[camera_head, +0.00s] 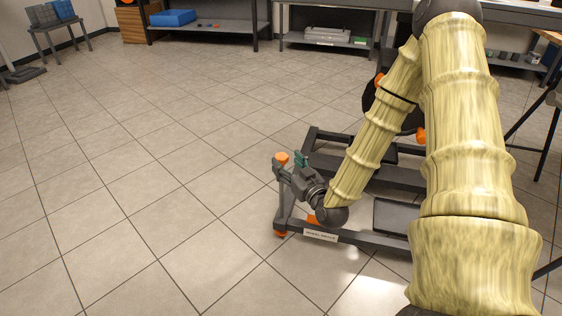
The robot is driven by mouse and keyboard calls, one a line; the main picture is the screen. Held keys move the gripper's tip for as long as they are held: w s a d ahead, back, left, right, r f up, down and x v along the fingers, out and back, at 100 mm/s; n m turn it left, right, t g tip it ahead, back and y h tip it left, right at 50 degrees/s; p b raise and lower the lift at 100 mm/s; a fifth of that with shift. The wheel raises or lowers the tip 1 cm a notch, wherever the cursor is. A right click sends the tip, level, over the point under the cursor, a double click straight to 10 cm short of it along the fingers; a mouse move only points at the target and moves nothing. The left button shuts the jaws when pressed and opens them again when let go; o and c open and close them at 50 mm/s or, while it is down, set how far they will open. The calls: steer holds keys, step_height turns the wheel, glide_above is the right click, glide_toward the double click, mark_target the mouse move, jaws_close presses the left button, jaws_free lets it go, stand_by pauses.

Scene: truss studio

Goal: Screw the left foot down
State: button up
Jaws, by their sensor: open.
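A dark grey floor frame (345,238) with a small label plate stands on the tiles. At its left end is an upright post (284,205) with an orange knob (282,158) on top and an orange foot (281,233) at the bottom, at floor level. My gripper (290,167) is open at the top of this post, close beside the knob.
The frame's rear bar (325,140) and a dark flat plate (395,215) lie near my arm. A dark round wheel-like part is partly hidden behind my arm. Shelving with a blue bin (172,18) stands at the back. The floor on the left is clear.

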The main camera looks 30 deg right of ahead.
mark_target(285, 160)
steer(key=shift+w+d+b, duration=0.2)
steer(key=shift+w+b, duration=0.5)
steer(key=shift+w, duration=1.5)
steer(key=shift+a, duration=0.1)
steer(key=c, duration=1)
